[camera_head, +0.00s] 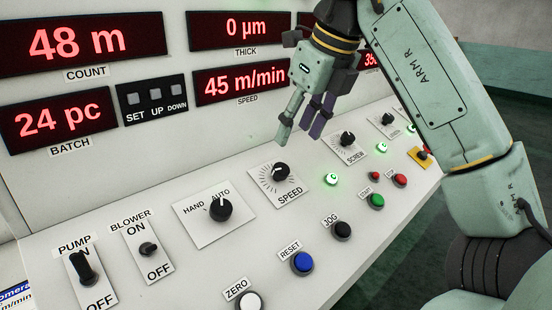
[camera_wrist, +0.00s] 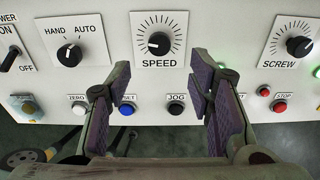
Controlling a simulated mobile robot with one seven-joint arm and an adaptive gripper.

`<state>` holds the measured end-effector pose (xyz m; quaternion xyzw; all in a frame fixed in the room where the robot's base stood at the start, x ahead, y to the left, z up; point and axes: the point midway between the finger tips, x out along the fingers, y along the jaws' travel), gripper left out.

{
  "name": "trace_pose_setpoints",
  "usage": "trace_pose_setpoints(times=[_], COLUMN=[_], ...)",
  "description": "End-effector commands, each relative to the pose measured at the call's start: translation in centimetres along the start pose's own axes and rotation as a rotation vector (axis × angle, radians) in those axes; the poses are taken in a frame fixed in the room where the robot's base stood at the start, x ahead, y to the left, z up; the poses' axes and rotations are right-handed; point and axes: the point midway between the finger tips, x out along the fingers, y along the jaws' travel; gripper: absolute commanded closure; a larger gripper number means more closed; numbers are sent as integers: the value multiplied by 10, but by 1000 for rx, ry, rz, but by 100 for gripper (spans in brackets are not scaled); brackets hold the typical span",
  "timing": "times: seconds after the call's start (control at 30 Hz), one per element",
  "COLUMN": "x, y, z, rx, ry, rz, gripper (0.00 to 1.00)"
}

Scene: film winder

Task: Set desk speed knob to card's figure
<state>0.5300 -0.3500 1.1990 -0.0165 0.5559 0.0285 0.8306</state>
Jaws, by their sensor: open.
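The black speed knob (camera_head: 280,171) sits on a white dial plate marked SPEED on the sloping desk. It also shows in the wrist view (camera_wrist: 159,43), ahead of my fingers, with its pointer mark toward the left. The speed display (camera_head: 243,84) reads 45 m/min. A card (camera_head: 16,297) with blue print and "m/min" is cut off at the lower left edge; its figure cannot be read. My gripper (camera_head: 301,131) is open and empty above the desk, right of and above the speed knob. In the wrist view my fingers (camera_wrist: 165,90) stand apart, touching nothing.
The HAND/AUTO knob (camera_head: 220,208) is left of the speed knob, and the SCREW knob (camera_head: 347,139) is right of it. A lit green lamp (camera_head: 331,180) and the JOG (camera_head: 342,229), RESET (camera_head: 303,262) and ZERO (camera_head: 249,301) buttons lie nearby. The display panel rises behind.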

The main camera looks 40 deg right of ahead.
Motion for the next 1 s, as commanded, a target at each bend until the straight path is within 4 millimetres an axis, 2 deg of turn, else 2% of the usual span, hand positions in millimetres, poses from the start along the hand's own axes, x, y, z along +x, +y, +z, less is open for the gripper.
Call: trace_pose_setpoints(times=[0.3,0.5,0.63,0.9,1.0], x=[58,84,92,94,94], y=[1,1,1,1,1], z=[1,1,1,1,1], rx=[-3,-2,-2,-2,-2], ry=[-1,-2,-1,-1,-1], rz=[4,3,1,1,1], gripper=[52,52,52,52,58])
